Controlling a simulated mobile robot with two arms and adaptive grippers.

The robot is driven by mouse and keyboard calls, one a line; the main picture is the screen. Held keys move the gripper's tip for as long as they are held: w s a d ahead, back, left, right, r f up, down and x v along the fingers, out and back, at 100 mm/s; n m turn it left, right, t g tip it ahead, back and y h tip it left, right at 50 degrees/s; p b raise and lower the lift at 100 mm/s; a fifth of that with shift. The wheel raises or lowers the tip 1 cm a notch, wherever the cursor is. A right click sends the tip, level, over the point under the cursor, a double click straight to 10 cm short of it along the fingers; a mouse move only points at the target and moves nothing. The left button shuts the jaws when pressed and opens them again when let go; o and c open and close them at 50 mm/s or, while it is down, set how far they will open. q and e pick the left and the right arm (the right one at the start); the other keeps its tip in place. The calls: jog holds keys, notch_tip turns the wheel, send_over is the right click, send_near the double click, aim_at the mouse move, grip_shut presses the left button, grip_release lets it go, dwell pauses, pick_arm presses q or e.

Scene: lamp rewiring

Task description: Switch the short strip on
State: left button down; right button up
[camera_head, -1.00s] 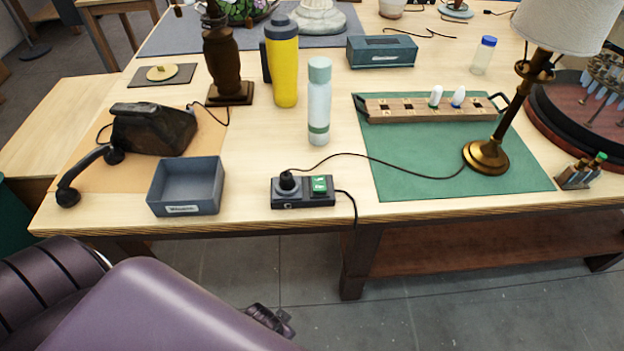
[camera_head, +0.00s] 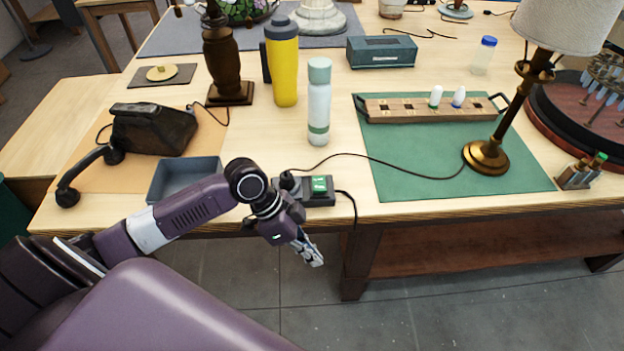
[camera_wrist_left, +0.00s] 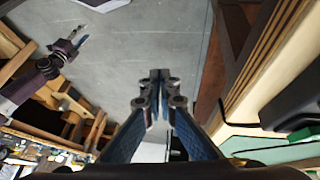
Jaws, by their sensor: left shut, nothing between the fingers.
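The short strip (camera_head: 319,200) is a dark block near the table's front edge. A black plug (camera_head: 288,181) sits in its left socket, and a green rocker switch (camera_head: 319,185) is on its right part. I cannot tell which way the rocker is set. My left gripper (camera_head: 313,256) is shut and empty, in front of the table edge and below the strip in the picture. Its closed fingers also show in the left wrist view (camera_wrist_left: 160,76), over the floor. My left arm hides part of the strip's left end. A purple arm with a gripper (camera_wrist_left: 77,40), likely my right, shows small in the wrist view.
A grey-blue tray (camera_head: 182,172), partly behind my arm, stands left of the strip. A pale bottle (camera_head: 319,105) stands behind. A black cord (camera_head: 390,165) runs from the plug to the brass lamp (camera_head: 487,155) on the green mat (camera_head: 420,180).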

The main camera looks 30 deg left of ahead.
pick_arm(q)
jog(key=w+a+r+t+h, duration=0.1)
jog(key=w+a+r, duration=0.5)
jog(key=r, duration=0.3)
jog(key=w+a+r+t+h, duration=0.1)
jog(key=w+a+r, duration=0.5)
jog(key=a+r, duration=0.2)
jog(key=shift+a+r+n+t, duration=0.35)
jog(key=shift+r+n+t, duration=0.05)
jog(key=shift+r, duration=0.15)
jog(key=p, duration=0.4)
send_over(323, 189)
jog(key=a, duration=0.3)
jog(key=f, duration=0.6)
jog(key=shift+s+d+f, duration=0.15)
jog(key=shift+s+f, duration=0.15)
jog(key=shift+f, duration=0.05)
notch_tip(323, 189, down, 4)
jog(key=shift+s+r+p, duration=0.15)
jog(key=shift+r+p, duration=0.1)
jog(key=shift+p, duration=0.35)
jog(key=shift+f, duration=0.5)
jog(key=shift+s, duration=0.1)
